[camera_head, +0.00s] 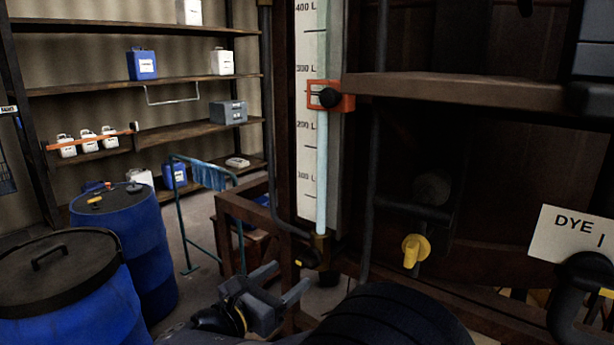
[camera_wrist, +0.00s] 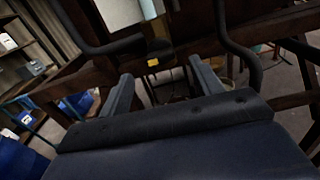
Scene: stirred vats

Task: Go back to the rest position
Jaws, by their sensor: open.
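My gripper (camera_head: 280,284) is low in the middle of the head view, in front of the dark frame under the level gauge. Its two fingers stand apart with nothing between them. In the wrist view my gripper (camera_wrist: 161,92) also shows two spread, empty fingers, pointing toward the frame and its pipes. My dark arm fills the bottom of the head view. No rest position is marked in either view.
The gauge (camera_head: 311,150) with its orange clamp (camera_head: 331,96) stands above my gripper. A yellow valve handle (camera_head: 414,250) and a DYE sign (camera_head: 577,232) are right. Blue drums (camera_head: 118,222) stand left, near a teal rail (camera_head: 184,215). Shelves (camera_head: 140,86) line the back wall.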

